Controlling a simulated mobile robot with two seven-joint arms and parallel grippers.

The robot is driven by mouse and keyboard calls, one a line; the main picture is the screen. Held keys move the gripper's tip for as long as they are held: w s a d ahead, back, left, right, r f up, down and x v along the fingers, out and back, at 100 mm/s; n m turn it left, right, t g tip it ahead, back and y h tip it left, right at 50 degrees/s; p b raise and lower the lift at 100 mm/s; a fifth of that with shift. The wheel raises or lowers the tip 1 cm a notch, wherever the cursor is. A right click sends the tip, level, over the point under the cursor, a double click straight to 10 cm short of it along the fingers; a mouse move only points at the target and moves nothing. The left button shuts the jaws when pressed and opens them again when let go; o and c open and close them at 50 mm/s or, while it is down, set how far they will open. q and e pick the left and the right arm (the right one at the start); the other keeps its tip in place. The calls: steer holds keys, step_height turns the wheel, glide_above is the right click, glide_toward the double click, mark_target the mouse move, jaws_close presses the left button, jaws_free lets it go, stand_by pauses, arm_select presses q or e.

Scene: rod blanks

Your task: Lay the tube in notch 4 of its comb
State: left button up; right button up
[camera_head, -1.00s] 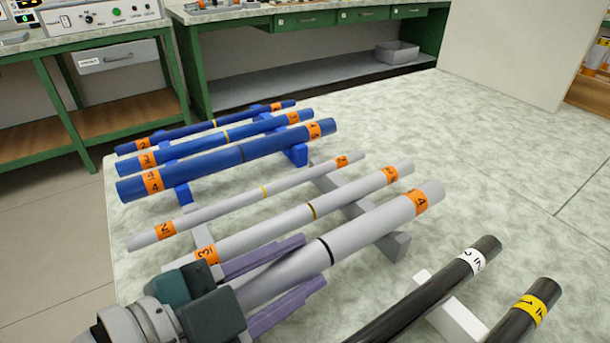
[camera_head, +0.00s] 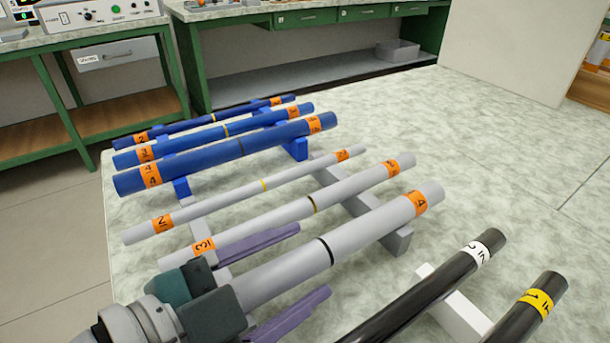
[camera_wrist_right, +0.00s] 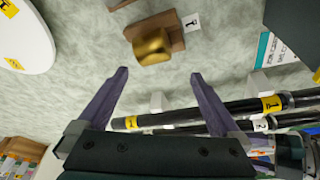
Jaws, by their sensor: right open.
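The thick grey tube (camera_head: 365,232) has an orange label 4 at its far end and a dark band near its middle. It lies across the near end of the grey comb (camera_head: 398,240), beside grey tube 3 (camera_head: 345,190) and thin grey tube 2 (camera_head: 285,178). The notch under it is hidden. My left gripper (camera_head: 313,258) has its purple fingers on either side of the thick tube, with visible gaps, so it is open around it. The tube's near end is hidden by the gripper. My right gripper (camera_wrist_right: 159,75) is open and empty in the right wrist view.
Several blue tubes (camera_head: 240,148) lie on a blue comb (camera_head: 296,150) behind. Black tubes (camera_head: 440,280) lie on a white comb (camera_head: 460,318) at the near right. The right wrist view shows a gold block (camera_wrist_right: 152,46) on a brown base. The table's right part is clear.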

arm_select(q)
steer(key=shift+o, duration=0.2)
steer(key=p+v, duration=0.1)
steer(key=v, duration=0.9)
steer(key=shift+p, duration=0.35)
arm_select(e)
steer(key=shift+a+r, duration=0.1)
steer(key=shift+r, duration=0.8)
arm_select(q)
step_height(320, 180, up, 11)
steer(key=s+d+n+g+y+p, duration=0.1)
steer(key=d+n+g+y+p, duration=0.2)
steer(key=p, duration=0.9)
steer(key=s+a+r+n+g+y+p, duration=0.4)
steer(key=s+a+r+n+y+p, duration=0.25)
steer(key=a+r+n+p, duration=0.5)
step_height(320, 180, up, 35)
steer(key=m+p, duration=0.1)
steer(key=p, duration=3.5)
steer(key=shift+a, duration=0.35)
arm_select(e)
step_height(320, 180, up, 60)
steer(key=shift+f, duration=0.25)
arm_select(q)
steer(key=shift+s, duration=0.1)
